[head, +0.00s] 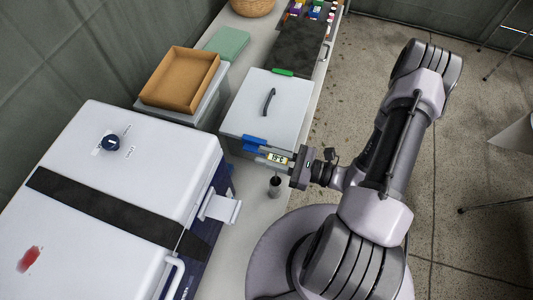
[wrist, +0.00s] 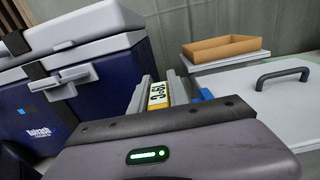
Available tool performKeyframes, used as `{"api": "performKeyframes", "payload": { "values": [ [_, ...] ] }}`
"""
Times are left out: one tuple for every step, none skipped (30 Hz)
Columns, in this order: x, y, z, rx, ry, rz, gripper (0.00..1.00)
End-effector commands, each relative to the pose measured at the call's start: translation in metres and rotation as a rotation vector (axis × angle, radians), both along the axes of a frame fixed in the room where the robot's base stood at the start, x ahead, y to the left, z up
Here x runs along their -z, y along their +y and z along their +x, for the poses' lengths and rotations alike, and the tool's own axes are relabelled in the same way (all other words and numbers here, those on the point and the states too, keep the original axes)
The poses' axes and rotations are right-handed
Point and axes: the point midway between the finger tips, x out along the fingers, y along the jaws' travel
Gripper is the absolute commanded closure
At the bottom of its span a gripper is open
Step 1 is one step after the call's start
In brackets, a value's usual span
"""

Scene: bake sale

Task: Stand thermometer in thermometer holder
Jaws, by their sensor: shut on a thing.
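The thermometer (head: 278,159), with a yellow-edged digital display, is between the jaws of my gripper (head: 268,157). In the wrist view the thermometer (wrist: 157,95) shows its display between the two grey fingers of my gripper (wrist: 162,88). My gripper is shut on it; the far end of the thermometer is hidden. A small dark cup-like thing (head: 275,187), which looks like the thermometer holder, stands on the counter just below my gripper in the head view. The thermometer is apart from it. The holder does not show in the wrist view.
A large white-lidded blue cooler (head: 120,180) stands at left. A white box with a black handle (head: 268,103) and blue pieces (head: 255,140) are close beyond my gripper. A brown tray (head: 181,79) sits behind. The counter (head: 262,215) near the holder is bare.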

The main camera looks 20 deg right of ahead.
Motion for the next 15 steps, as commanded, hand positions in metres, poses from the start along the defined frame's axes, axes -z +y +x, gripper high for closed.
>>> {"api": "performKeyframes", "payload": {
  "values": [
    [0.01,0.0,0.0,0.0,0.0,0.0,1.0],
    [0.013,0.0,0.0,0.0,0.0,0.0,1.0],
    [0.018,0.0,0.0,0.0,0.0,0.0,1.0],
    [0.021,0.0,0.0,0.0,0.0,0.0,1.0],
    [0.025,0.0,0.0,0.0,0.0,0.0,1.0],
    [0.029,0.0,0.0,0.0,0.001,0.001,1.0],
    [0.033,0.0,0.0,0.0,0.001,0.001,1.0],
    [0.036,0.0,0.0,0.0,0.001,0.001,1.0],
    [0.04,0.0,0.0,0.0,0.001,0.001,1.0],
    [0.044,0.0,0.0,0.0,0.001,0.001,1.0],
    [0.047,0.0,0.0,0.0,0.001,0.001,1.0],
    [0.052,0.0,0.0,0.0,0.001,0.001,1.0],
    [0.055,0.0,0.0,0.0,0.001,0.001,1.0],
    [0.058,0.0,0.0,0.0,0.001,0.001,1.0],
    [0.061,0.0,0.0,0.0,0.001,0.001,1.0]
  ]
}}
